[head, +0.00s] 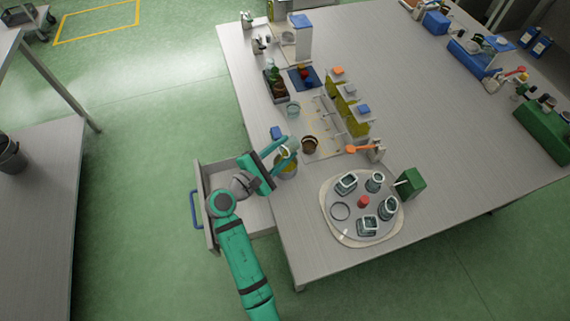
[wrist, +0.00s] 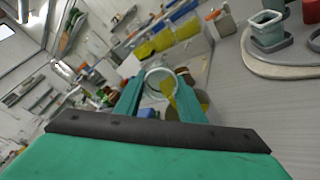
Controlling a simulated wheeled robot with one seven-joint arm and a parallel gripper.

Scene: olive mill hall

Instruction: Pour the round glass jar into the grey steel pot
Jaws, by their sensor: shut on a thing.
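My gripper (head: 281,152) is shut on the round glass jar (head: 292,144), above the left edge of the long table. In the wrist view the jar (wrist: 152,90) shows as a clear round rim between the two fingers, tilted, with yellow liquid at its right side. The grey steel pot (head: 287,173) stands on the table just below the jar, partly hidden by my gripper. Yellow shows inside the pot.
A brown-filled round vessel (head: 309,145) stands close right of the jar. A round tray (head: 340,232) with several glass jars lies nearer. An open drawer (head: 206,236) juts out under my arm. Yellow containers with coloured lids (head: 355,122) stand behind.

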